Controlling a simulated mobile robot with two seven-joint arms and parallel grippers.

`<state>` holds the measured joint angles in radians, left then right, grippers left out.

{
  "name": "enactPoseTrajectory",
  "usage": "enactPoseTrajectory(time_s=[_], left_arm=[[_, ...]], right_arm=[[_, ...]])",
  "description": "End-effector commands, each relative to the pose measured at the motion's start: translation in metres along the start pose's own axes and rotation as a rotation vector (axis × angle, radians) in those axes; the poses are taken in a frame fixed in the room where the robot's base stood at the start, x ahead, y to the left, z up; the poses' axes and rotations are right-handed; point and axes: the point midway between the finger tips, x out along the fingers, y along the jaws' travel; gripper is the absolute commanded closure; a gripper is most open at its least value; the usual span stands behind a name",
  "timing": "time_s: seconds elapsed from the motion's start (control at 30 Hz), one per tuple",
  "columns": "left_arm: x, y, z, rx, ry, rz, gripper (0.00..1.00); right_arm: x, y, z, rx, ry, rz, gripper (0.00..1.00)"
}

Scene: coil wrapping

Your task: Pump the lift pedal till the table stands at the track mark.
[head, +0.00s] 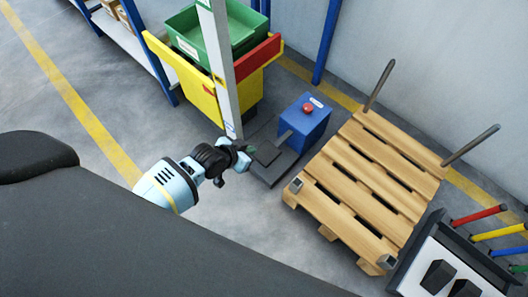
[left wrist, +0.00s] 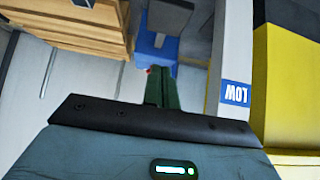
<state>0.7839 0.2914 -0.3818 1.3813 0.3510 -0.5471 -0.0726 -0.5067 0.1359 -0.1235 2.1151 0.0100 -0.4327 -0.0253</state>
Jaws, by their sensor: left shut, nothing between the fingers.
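The lift pedal (head: 267,153) is a dark plate low on the floor, in front of a blue box (head: 308,125) with a red button. My left gripper (head: 243,158) is shut and empty, at the pedal's left side; whether it touches the pedal I cannot tell. In the left wrist view its green fingers (left wrist: 161,88) are together, pointing toward the blue box (left wrist: 157,48). A pale upright track (head: 219,60) stands behind the gripper. Its blue LOW label (left wrist: 235,93) shows upside down in the left wrist view. The yellow lift table (head: 190,85) is beside the track. My right gripper is out of view.
A green bin (head: 195,32) sits at the yellow table. A wooden pallet (head: 375,165) with two dark posts lies right of the blue box. A rack with coloured handles (head: 480,215) stands at the lower right. Blue-framed shelving (head: 130,40) is at the upper left. Floor at left is clear.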

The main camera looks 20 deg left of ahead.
Motion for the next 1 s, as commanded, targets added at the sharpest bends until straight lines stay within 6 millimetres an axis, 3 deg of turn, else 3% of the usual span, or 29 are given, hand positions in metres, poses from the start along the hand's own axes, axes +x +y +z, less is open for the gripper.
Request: enactPoseTrajectory(time_s=[0.27, 0.8, 1.0], left_arm=[[0.012, 0.000, 0.002, -0.001, -0.001, 0.000, 1.00], [0.106, 0.001, 0.004, -0.002, -0.002, 0.001, 1.00], [0.122, 0.000, 0.023, -0.002, -0.002, 0.000, 1.00]], right_arm=[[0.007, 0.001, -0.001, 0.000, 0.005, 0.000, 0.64], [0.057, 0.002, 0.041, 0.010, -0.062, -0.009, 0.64], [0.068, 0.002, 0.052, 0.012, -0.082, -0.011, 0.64]])
